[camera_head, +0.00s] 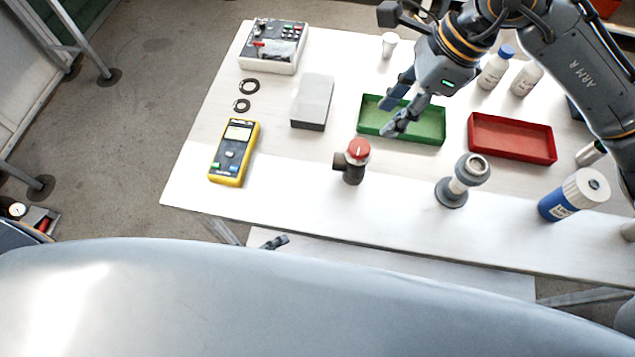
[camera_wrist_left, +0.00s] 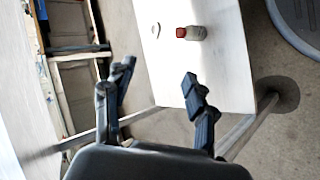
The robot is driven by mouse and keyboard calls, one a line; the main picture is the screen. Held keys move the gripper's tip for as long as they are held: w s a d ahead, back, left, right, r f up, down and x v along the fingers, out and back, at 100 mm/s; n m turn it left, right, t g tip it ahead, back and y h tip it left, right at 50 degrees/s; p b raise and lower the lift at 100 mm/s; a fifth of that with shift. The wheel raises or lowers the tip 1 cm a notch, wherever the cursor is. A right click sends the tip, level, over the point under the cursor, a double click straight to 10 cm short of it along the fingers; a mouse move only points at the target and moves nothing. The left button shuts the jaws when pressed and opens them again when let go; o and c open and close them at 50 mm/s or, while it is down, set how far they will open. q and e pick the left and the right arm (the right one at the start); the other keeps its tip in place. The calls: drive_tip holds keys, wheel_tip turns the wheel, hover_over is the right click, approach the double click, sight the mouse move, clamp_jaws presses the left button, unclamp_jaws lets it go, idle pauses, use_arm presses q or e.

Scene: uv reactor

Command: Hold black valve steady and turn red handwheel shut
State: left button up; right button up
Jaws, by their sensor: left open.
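The black valve (camera_head: 352,174) stands upright near the front middle of the white table, with the red handwheel (camera_head: 358,149) on top and a side port facing left. Nothing touches it. My right gripper (camera_head: 392,112) hangs above the green tray, behind and to the right of the valve, fingers apart and empty. Of my left gripper (camera_head: 275,242), only a small dark tip shows in the head view, low at the table's front edge, left of the valve. In the left wrist view, my left gripper (camera_wrist_left: 158,80) has its fingers spread with nothing between them.
A yellow meter (camera_head: 234,152) and grey block (camera_head: 313,100) lie left of the valve. A green tray (camera_head: 425,134), red tray (camera_head: 512,152), grey pipe fitting (camera_head: 452,193) and blue-white container (camera_head: 560,206) stand right.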

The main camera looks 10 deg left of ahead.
use_arm(q)
drive_tip(key=s+d+r+n+h, duration=0.3)
drive_tip(key=d+r+n, duration=0.2)
drive_tip(key=r, duration=0.5)
drive_tip(key=s+d+r+n+h, duration=0.35)
drive_tip(key=d+r, duration=0.25)
drive_tip(key=r, duration=0.4)
drive_tip(key=n+t+y, duration=0.2)
drive_tip(key=n+t, duration=0.4)
drive_tip(key=n, duration=0.4)
approach(359, 149)
drive_tip(key=f, duration=0.3)
drive_tip(key=shift+w+d+f, duration=0.1)
drive_tip(key=shift+w+f, duration=0.15)
drive_tip(key=shift+f, duration=0.1)
drive_tip(key=shift+w+d+r+n, duration=0.15)
drive_tip(key=shift+w+n, duration=0.2)
drive_tip(key=shift+w, duration=0.15)
drive_tip(key=x, duration=1.3)
drive_tip(key=shift+s+d, duration=0.1)
drive_tip(key=shift+c, duration=0.4)
clamp_jaws()
